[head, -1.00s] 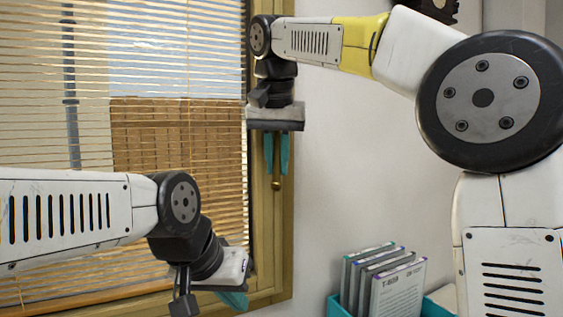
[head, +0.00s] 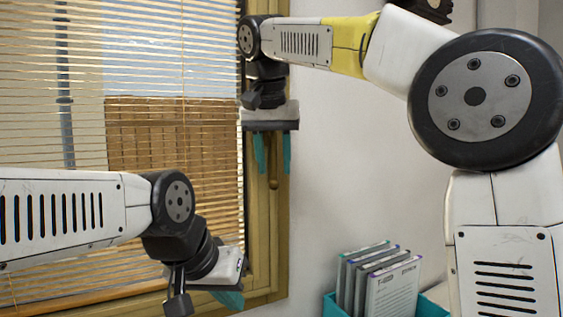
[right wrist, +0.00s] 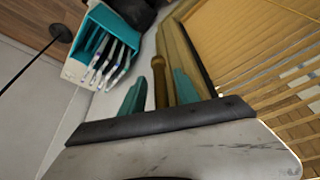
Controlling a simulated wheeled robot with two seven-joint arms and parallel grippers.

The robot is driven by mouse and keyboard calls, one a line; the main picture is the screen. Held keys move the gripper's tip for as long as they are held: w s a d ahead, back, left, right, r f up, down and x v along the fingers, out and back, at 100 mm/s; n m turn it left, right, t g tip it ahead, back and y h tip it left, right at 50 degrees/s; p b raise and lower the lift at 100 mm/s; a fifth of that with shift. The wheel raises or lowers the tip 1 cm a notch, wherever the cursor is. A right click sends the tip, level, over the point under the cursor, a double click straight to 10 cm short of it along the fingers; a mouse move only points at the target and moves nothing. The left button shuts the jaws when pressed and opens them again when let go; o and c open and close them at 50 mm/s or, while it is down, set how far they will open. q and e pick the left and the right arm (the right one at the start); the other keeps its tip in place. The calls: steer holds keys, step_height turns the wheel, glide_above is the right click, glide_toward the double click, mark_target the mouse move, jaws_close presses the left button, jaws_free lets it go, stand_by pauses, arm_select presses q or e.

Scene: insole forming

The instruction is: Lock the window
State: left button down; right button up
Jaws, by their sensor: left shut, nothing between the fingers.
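The window (head: 268,220) has a yellow-brown wooden frame on the left of the head view. A brass handle (head: 274,172) is on its right upright, its visible part running downward. My right gripper (head: 272,152) is open and points down over this upright, with one teal finger on each side of the handle. In the right wrist view the handle (right wrist: 159,80) stands between the two spread fingers (right wrist: 160,92), with gaps visible on both sides. The handle's upper part is hidden. My left gripper (head: 229,300) is shut and empty, low in front of the frame's lower right corner.
Slatted blinds (head: 200,75) cover the window opening, close to both grippers. A teal box (head: 330,308) with several upright booklets (head: 392,290) stands at the lower right; it also shows in the right wrist view (right wrist: 97,38).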

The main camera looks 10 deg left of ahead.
mark_target(273, 153)
steer(key=shift+v, duration=3.9)
steer(key=shift+s, duration=0.1)
